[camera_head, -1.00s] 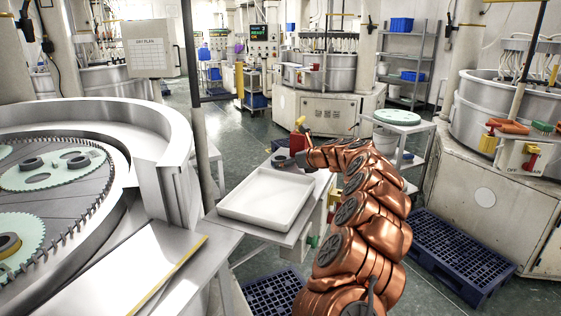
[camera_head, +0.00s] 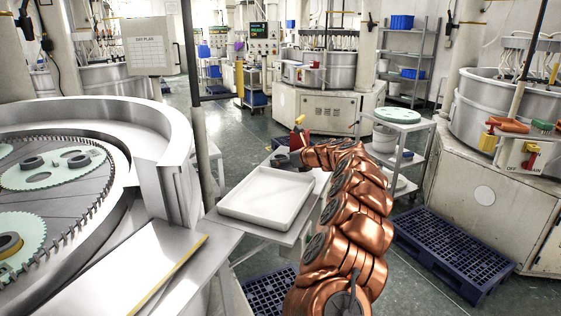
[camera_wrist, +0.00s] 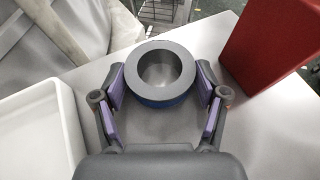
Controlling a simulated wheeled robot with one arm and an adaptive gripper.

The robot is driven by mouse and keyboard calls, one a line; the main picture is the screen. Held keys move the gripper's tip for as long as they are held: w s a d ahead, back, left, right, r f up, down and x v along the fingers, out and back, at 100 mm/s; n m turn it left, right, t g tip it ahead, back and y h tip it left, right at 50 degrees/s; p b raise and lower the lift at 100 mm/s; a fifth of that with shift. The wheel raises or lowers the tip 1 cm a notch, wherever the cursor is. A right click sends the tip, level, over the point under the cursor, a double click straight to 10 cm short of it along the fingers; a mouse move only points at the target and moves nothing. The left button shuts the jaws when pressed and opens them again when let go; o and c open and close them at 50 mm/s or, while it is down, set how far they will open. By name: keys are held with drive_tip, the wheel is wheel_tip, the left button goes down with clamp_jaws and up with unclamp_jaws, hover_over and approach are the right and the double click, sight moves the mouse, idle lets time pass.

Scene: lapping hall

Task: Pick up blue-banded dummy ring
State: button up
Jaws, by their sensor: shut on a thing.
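The blue-banded dummy ring (camera_wrist: 182,72) is dark grey with a blue band low on its outer wall. In the wrist view it sits between the two purple-padded fingers of my gripper (camera_wrist: 163,92), which are shut on it from both sides. Its open hole faces the camera. Grey tabletop shows around and below it; I cannot tell whether it touches the surface. In the head view the ring (camera_head: 281,160) is a small dark shape at the far end of the side table, with my arm reaching to it from the right.
A white tray (camera_head: 225,209) lies on the near part of the side table (camera_head: 303,228); its rim (camera_wrist: 68,110) is left of my gripper. A red box (camera_wrist: 282,40) stands close on the right. The round lapping machine (camera_head: 165,150) is at the left. Blue pallets (camera_head: 455,250) lie on the floor.

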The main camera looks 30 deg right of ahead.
drive_tip(key=c, duration=0.8)
drive_tip(key=shift+r, duration=0.1)
